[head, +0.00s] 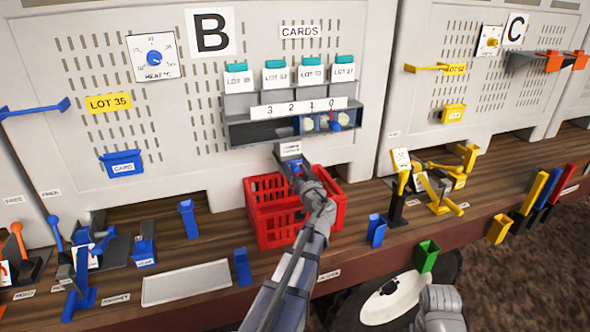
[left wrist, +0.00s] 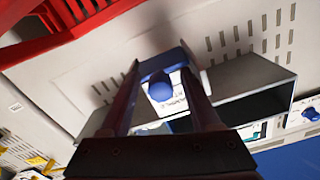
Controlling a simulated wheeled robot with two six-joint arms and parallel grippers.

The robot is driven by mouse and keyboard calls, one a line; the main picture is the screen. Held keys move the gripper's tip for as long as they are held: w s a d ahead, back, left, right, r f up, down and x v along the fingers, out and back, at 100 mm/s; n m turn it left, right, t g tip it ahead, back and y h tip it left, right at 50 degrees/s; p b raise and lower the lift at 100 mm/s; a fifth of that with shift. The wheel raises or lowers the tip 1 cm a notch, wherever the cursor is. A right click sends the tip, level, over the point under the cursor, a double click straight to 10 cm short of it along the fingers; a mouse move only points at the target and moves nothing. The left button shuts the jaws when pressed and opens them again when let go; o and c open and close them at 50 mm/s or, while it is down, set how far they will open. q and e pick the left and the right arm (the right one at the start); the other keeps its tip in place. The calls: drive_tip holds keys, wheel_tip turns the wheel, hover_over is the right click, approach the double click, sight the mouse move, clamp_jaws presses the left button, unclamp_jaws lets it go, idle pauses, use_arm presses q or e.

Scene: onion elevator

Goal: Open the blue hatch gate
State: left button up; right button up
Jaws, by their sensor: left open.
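A small hatch with a white label plate (head: 290,149) sticks out below the dark slot under the 3-2-1-0 scale on panel B. In the left wrist view a blue knob (left wrist: 160,88) stands out in front of this white plate, beside a grey box-like housing (left wrist: 255,82). I take this blue part to be the hatch gate. My left gripper (head: 297,172) is right at it, above the red crate. In the left wrist view the open fingers (left wrist: 165,85) lie on either side of the knob; whether they touch it I cannot tell.
The red crate (head: 262,232) stands on the wooden shelf just below my left gripper. A blue-framed carriage (head: 310,124) with pale round things sits in the slot above.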

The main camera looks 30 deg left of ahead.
use_arm(q)
clamp_jaws()
idle(0.4)
idle(0.9)
